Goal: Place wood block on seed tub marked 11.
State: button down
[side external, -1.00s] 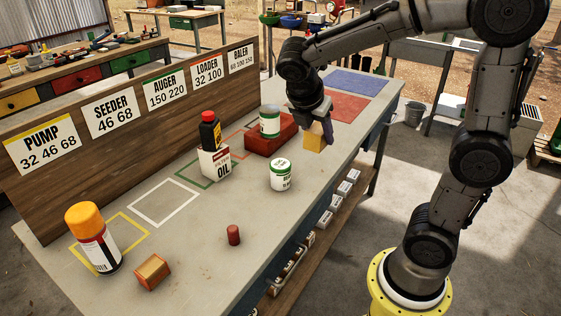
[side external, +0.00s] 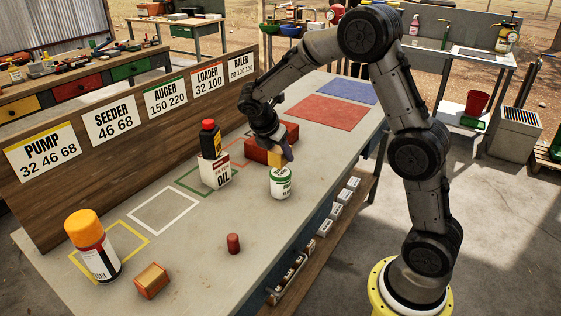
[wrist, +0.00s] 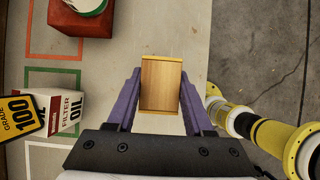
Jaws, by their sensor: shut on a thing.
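The wood block (side external: 276,157) is pale tan. My gripper (side external: 275,146) is shut on it above the bench, and the purple fingers grip its two sides in the wrist view (wrist: 160,85). A white and green tub (side external: 281,184) stands upright on the bench, just below the block in the side view. Its number is too small to read, and it does not show in the wrist view. Another tub with a green rim (wrist: 86,5) stands on a red box (wrist: 80,22) in the wrist view; my gripper hides it in the side view.
A filter oil carton (side external: 216,170) and a black bottle with a red cap (side external: 210,140) stand left of my gripper. An orange-capped can (side external: 92,245), a wooden block with red sides (side external: 151,281) and a red cylinder (side external: 233,243) are nearer. A red mat (side external: 327,110) lies clear behind.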

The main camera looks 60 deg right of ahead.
aim_at(280, 162)
jog(key=shift+f, duration=1.5)
jog(key=shift+f, duration=0.15)
jog(key=shift+c, duration=1.4)
grip_release()
jog(key=v, duration=1.2)
jog(key=s+a+r+m+t+y, duration=0.1)
jog(key=s+a+m+t+y, duration=0.1)
jog(key=s+m, duration=0.7)
jog(key=s+a+r+m+t+y, duration=0.2)
jog(key=s+a+m, duration=0.5)
jog(key=s, duration=0.9)
jog(key=shift+r+m+t+y, duration=0.2)
jog(key=shift+m+t+y, duration=0.6)
jog(key=shift+m+y, duration=0.2)
